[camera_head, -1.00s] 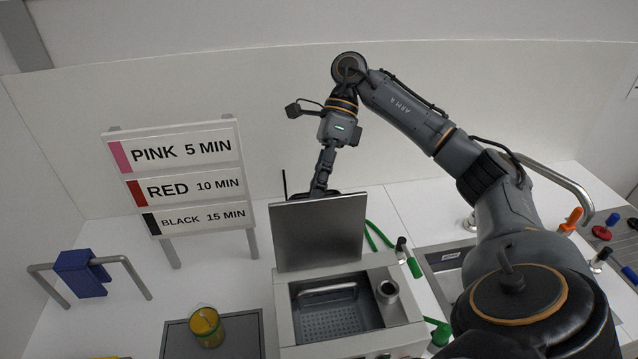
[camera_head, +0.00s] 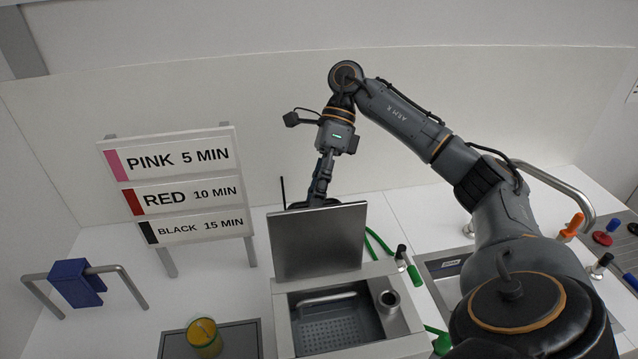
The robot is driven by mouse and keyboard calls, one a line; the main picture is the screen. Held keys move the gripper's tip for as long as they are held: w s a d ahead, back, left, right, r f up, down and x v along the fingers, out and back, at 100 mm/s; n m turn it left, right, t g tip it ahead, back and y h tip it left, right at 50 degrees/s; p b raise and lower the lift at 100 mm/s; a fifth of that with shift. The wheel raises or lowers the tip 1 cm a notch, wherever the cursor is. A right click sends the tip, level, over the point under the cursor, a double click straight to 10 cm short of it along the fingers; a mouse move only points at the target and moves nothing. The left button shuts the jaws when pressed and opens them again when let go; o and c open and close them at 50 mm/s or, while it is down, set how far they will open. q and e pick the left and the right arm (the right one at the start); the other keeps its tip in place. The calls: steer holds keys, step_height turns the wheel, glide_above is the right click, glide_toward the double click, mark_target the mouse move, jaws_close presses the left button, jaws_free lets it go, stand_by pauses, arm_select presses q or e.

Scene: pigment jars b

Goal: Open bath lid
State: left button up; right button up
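My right gripper (camera_head: 312,201) points down just behind the lid's top edge. Its fingertips are mostly hidden by the lid, so I cannot tell whether it touches the lid or how its fingers stand. My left gripper is not in view.
A sign (camera_head: 180,191) lists pink, red and black times. A yellow-filled jar (camera_head: 204,337) stands on a dark mat (camera_head: 240,340) left of the bath. A sink (camera_head: 440,268) lies at right, partly behind my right arm.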

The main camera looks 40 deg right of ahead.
steer(key=v, duration=1.2)
stand_by(0.5)
steer(key=shift+s, duration=0.1)
steer(key=shift+a, duration=0.1)
stand_by(0.4)
